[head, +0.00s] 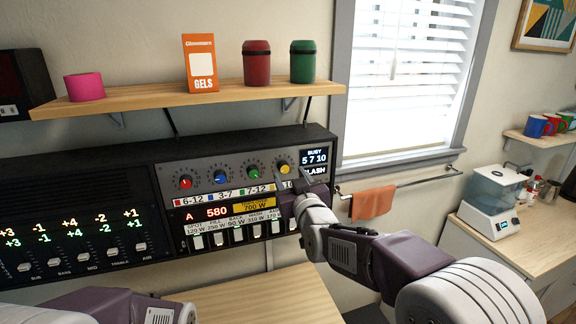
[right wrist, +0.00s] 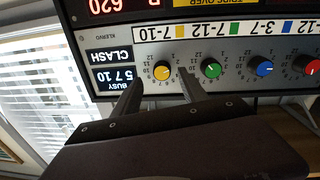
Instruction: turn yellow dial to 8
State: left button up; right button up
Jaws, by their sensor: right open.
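The yellow dial (head: 284,169) is the rightmost of a row of coloured dials on the grey panel. It also shows, upside down, in the right wrist view (right wrist: 162,73), with small numbers around it; I cannot read its setting for sure. My right gripper (head: 293,178) is open at the panel, just below the yellow dial in the head view. In the right wrist view its two fingers (right wrist: 160,77) lie on either side of the dial, with nothing held. I cannot tell how close they are to the panel. My left gripper is out of view.
The green dial (head: 253,171) is close to the yellow one, then the blue (head: 220,177) and red (head: 185,182) dials. A display (head: 315,160) reads "BUSY 5 7 10". White switches (head: 238,233) line the panel below. A shelf (head: 190,98) is above.

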aim_at(284, 169)
jog(key=p+x, duration=0.1)
jog(key=x, duration=0.2)
jog(key=shift+r, duration=0.1)
jog(key=shift+w+a, duration=0.2)
jog(key=shift+a, duration=0.2)
jog(key=shift+d, duration=0.15)
